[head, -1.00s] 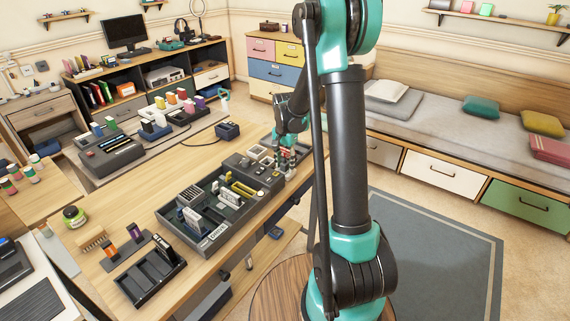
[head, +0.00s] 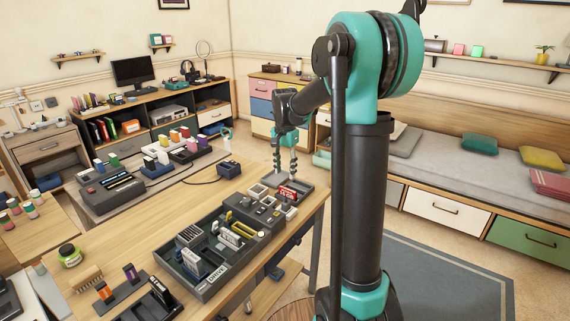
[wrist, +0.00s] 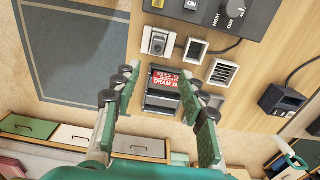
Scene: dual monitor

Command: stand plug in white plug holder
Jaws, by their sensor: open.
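My gripper (head: 285,168) is open and empty above the far right end of the desk. In the wrist view its fingers (wrist: 157,76) spread either side of a black tray (wrist: 160,102) holding a red block marked DRAM (wrist: 165,80). Several small white-framed holders stand beside the tray: one with a grey rounded piece in it (wrist: 158,41), one with a dark opening (wrist: 195,50), one with slats (wrist: 222,72). The grey piece may be the plug, but I cannot tell for sure. The red block also shows in the head view (head: 291,191), below the fingertips.
A dark control panel with a knob (wrist: 236,12) adjoins the holders. A black box with a cable (head: 228,169) stands farther back. The DRIVE tray (head: 218,278) fills the desk's near middle. Bare desk (head: 205,198) lies left of the panel.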

